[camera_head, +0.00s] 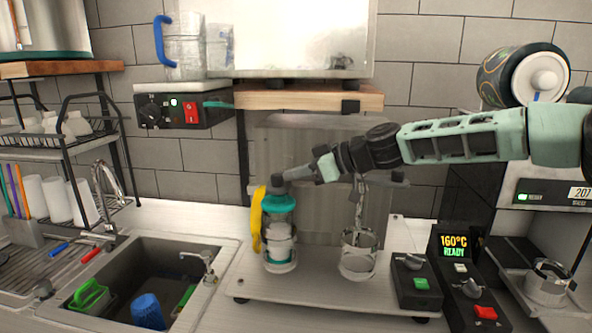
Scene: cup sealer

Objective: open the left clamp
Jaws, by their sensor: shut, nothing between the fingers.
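The cup sealer's left station holds a clear cup (280,248) under a teal clamp head (279,208) with a dark top. A yellow handle (257,217) hangs on its left side. My gripper (292,175) reaches in from the right and is shut. Its tip is at the dark top of the left clamp; I cannot tell whether it touches. Nothing shows between the fingers, though the tips are small in view. The right station has a metal clamp (358,200) above a clear cup holder (358,252).
A sink (150,270) with a faucet lies at the left front. A control box (417,283) and a 160°C READY display (455,245) stand at the right. A wooden shelf (300,97) hangs above the sealer. A dish rack (60,155) is at the far left.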

